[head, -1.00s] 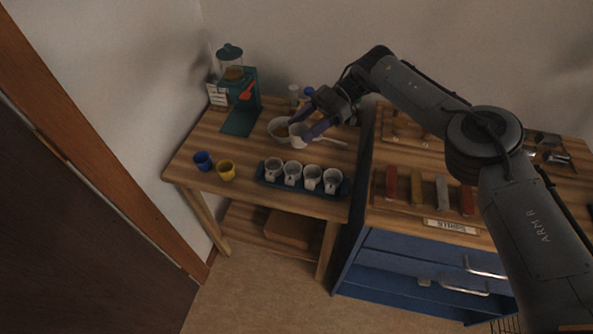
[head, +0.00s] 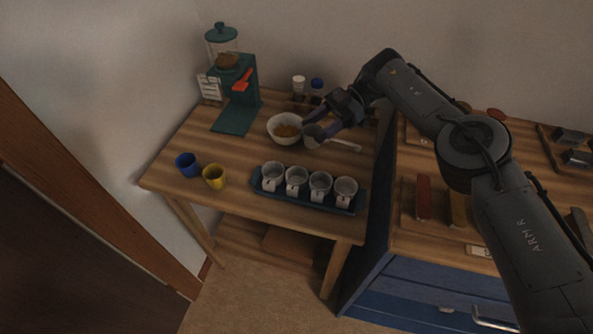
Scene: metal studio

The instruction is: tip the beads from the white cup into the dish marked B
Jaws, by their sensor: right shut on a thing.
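My right gripper (head: 311,129) is just right of a white bowl (head: 271,130) with brown contents, at the back of the wooden table. Its purple fingers are shut on a small white cup (head: 312,143), mostly hidden behind the nearer finger. I cannot see what is in the cup or clearly tell its tilt. Several white cup-like dishes with tags (head: 296,181) stand in a row on a dark blue tray (head: 264,186) at the table's front. The tag marks are too small to read, so I cannot tell which is B. My left gripper is not in view.
A blue cup (head: 187,165) and a yellow cup (head: 214,177) stand at the front left. A teal dispenser (head: 240,90) is at the back left. Two small bottles (head: 299,88) stand behind the bowl. A pale handle (head: 345,145) lies right of the gripper. Bare table separates bowl and tray.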

